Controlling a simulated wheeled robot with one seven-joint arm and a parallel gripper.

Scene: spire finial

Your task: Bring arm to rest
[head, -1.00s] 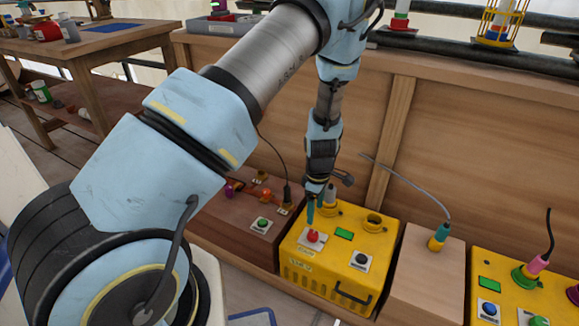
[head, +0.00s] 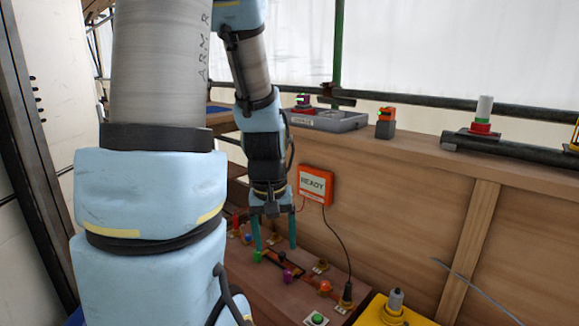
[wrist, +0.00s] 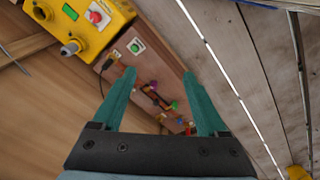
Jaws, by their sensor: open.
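My gripper (head: 274,246) hangs from my arm at the centre left of the head view, pointing down. Its two teal fingers are spread apart with nothing between them. It is above a brown wooden panel box (head: 257,297) that carries several coloured knobs. In the wrist view my gripper (wrist: 156,82) is also open, and the panel's knobs show beyond and between the fingertips. The fingers look apart from the knobs, though the exact gap is hard to tell.
An orange-framed READY sign (head: 316,185) is on the wooden wall, with a cable down to the panel. A yellow box (wrist: 85,22) with a red button stands beside the panel. A grey tray (head: 328,120) sits on the ledge. Plank floor (wrist: 245,60) is clear.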

